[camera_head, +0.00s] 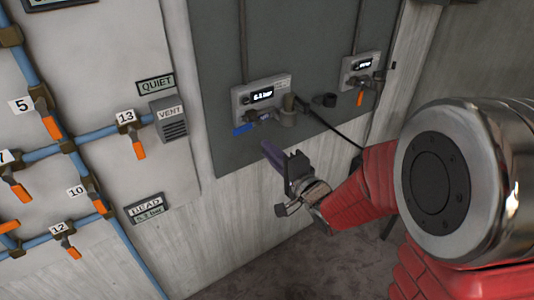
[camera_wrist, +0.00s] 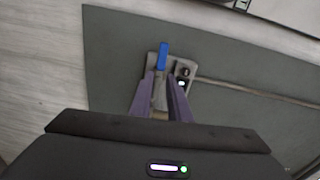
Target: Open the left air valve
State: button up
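The left air valve has a blue handle (camera_head: 243,129) on a grey wall unit (camera_head: 262,96) with a lit pressure display, reading about 5.1 bar. In the head view the handle points left, roughly horizontal. In the wrist view the blue handle (camera_wrist: 163,56) stands just beyond my fingertips, on its grey plate (camera_wrist: 184,67). My gripper (camera_head: 281,154) is just below the unit in the head view. In the wrist view my gripper (camera_wrist: 161,79) has its two purple fingers apart, with part of the valve showing between them. I cannot tell whether they touch it.
A similar unit (camera_head: 362,70) with an orange handle (camera_head: 360,98) sits to the right on the same dark panel (camera_head: 216,70). A black cable (camera_head: 330,126) runs between them. Blue pipes with numbered orange valves (camera_head: 138,150) and a vent (camera_head: 171,125) fill the left wall.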

jog(key=d+h, duration=0.1)
jog(key=d, duration=0.1)
jog(key=d+r+n+h, duration=0.1)
jog(key=d+h, duration=0.1)
jog(key=d, duration=0.1)
jog(key=d+r+n+h, duration=0.1)
jog(key=d+h, duration=0.1)
jog(key=shift+s+d+r+g, duration=0.1)
jog(key=shift+s+d+g, duration=0.2)
jog(key=shift+s+d, duration=0.05)
grip_shut()
jog(key=s+d+r+n+g+h, duration=0.1)
jog(key=s+d+n+g+h, duration=0.25)
jog(key=s+d, duration=0.35)
jog(key=s+d+n+g, duration=0.2)
jog(key=s+n+g, duration=0.3)
jog(key=s, duration=1.5)
jog(key=shift+s+f+h, duration=0.15)
jog(key=shift+s+h, duration=0.05)
jog(key=shift+h, duration=0.25)
